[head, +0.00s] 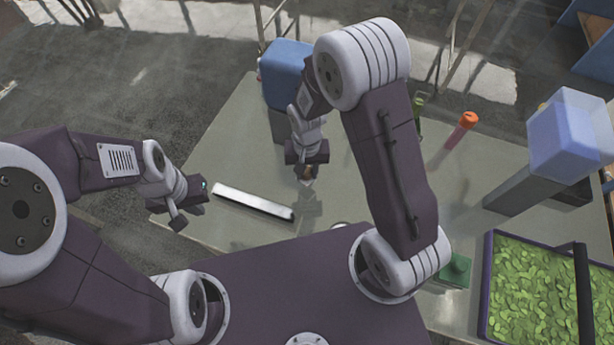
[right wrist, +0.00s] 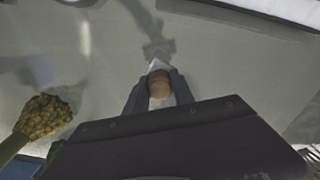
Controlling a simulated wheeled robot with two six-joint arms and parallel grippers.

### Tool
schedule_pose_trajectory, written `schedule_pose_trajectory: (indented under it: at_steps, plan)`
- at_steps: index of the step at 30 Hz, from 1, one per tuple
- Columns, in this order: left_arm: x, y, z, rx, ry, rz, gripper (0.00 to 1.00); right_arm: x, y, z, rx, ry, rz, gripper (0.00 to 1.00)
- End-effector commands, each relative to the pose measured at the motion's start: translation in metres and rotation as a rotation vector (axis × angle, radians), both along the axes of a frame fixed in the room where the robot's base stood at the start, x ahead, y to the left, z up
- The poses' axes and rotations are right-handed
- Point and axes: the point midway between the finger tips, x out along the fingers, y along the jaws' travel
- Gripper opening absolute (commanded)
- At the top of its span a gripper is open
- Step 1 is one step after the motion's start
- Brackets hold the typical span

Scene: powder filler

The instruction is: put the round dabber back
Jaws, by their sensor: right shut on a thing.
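My right gripper (head: 306,180) is shut on a small tan, rounded piece with a pale pointed tip. This held piece (right wrist: 160,84) sits between the two fingers in the right wrist view, its tip over the grey table (head: 240,150). I cannot tell for sure whether it is the round dabber. A bumpy yellow-green round head on a green handle (right wrist: 42,115) shows at the lower left of the right wrist view, apart from the fingers. My left gripper (head: 190,208) is near the table's left edge, with nothing seen in it; its finger gap is unclear.
A long white bar (head: 253,202) lies between the grippers. A blue container (head: 285,72) stands behind my right gripper. An orange-capped tube (head: 462,130), a machine with a translucent blue hopper (head: 568,135) and a purple-rimmed tray of green pieces (head: 487,290) are to the right.

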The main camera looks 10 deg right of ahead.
Motion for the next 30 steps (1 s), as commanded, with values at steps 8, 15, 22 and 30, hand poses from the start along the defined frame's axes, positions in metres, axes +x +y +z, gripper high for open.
schedule_pose_trajectory:
  at_steps: [8,15,22,30]
  plan:
    - [0.0,0.0,0.007,0.0,0.0,0.0,0.0,-0.001,-0.001,-0.038,-0.001,0.002,-0.001,0.0]
    - [0.0,0.0,0.006,0.0,0.0,0.0,0.0,-0.001,-0.001,-0.04,0.0,0.001,-0.001,0.0]
    - [0.0,0.0,0.004,0.0,0.0,0.0,0.0,-0.001,-0.001,-0.043,0.0,0.001,-0.001,0.51]
    - [0.0,0.0,0.004,0.0,0.0,0.0,0.0,-0.001,-0.001,-0.042,0.0,0.001,-0.001,0.51]
